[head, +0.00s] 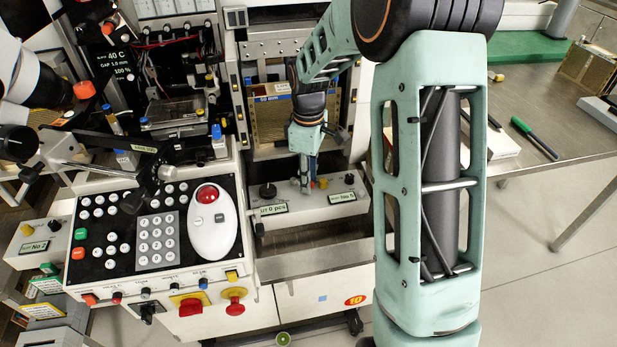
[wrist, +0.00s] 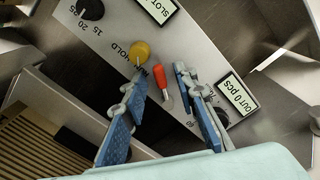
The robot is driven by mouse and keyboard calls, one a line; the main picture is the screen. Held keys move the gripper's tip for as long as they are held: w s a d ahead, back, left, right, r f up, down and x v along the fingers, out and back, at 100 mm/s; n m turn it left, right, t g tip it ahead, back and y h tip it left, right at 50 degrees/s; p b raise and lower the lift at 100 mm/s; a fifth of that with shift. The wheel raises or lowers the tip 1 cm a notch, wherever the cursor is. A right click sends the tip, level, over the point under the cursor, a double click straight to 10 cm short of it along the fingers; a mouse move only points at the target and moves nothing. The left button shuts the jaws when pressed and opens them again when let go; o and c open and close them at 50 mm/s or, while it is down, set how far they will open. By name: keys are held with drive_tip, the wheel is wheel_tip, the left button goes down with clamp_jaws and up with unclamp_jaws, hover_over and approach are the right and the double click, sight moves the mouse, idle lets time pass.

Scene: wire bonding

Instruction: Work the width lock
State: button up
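A small red-orange lever (wrist: 163,82) stands up from the grey control panel (wrist: 185,35) in the wrist view; it looks like the width lock, but no label on it is readable. My gripper (wrist: 160,80) is open, with its blue-padded fingers one on each side of the lever. I cannot tell whether either finger touches it. In the head view my gripper (head: 305,186) points down at the panel and hides the lever. A yellow knob (wrist: 140,52) marked HOLD sits beside the lever. A black knob (wrist: 222,117) is partly hidden by the right finger.
Another black knob (wrist: 91,9) with a number scale is at the top left. A display (wrist: 238,95) reads OUT 0 pcs, and a slot display (wrist: 158,9) sits at the top. A gold ribbed magazine (wrist: 35,143) is at the lower left. The keypad console (head: 155,235) stands left of the panel.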

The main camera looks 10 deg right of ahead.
sight(296, 195)
drive_tip(key=shift+c, duration=0.3)
clamp_jaws()
drive_tip(key=shift+s, duration=0.1)
drive_tip(key=m, duration=0.2)
drive_tip(key=s+a+m, duration=0.1)
drive_tip(key=m, duration=0.2)
drive_tip(key=shift+s+a+m+p, duration=0.15)
drive_tip(key=shift+a+m+p, duration=0.05)
drive_tip(key=shift+m+p, duration=0.1)
drive_tip(key=m, duration=0.1)
drive_tip(key=a+m, duration=0.1)
drive_tip(key=m, duration=0.1)
drive_tip(key=shift+s+m, duration=0.2)
drive_tip(key=shift+m, duration=0.1)
drive_tip(key=shift+a+m+p, duration=0.2)
drive_tip(key=shift+a+m, duration=0.1)
drive_tip(key=shift+m, duration=0.45)
drive_tip(key=shift+a+m+p, duration=0.15)
drive_tip(key=shift+a+m, duration=0.1)
drive_tip(key=shift+m, duration=0.5)
